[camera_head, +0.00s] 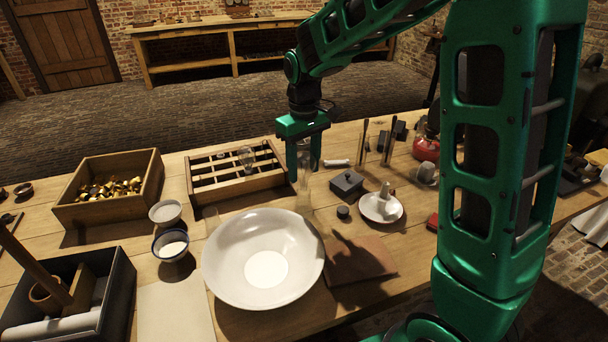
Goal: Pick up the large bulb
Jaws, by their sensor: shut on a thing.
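My gripper (304,178) is green and points down over the table, to the right of the divided wooden tray. It is shut on a tall clear glass piece (304,185) between its fingers. The glass is see-through and faint, so I cannot tell whether it is the large bulb or whether its lower end touches the table.
A large white bowl (225,255) stands in front of my gripper. A wooden box of brass pieces (152,180) stands left. A brown mat (360,260) lies in front.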

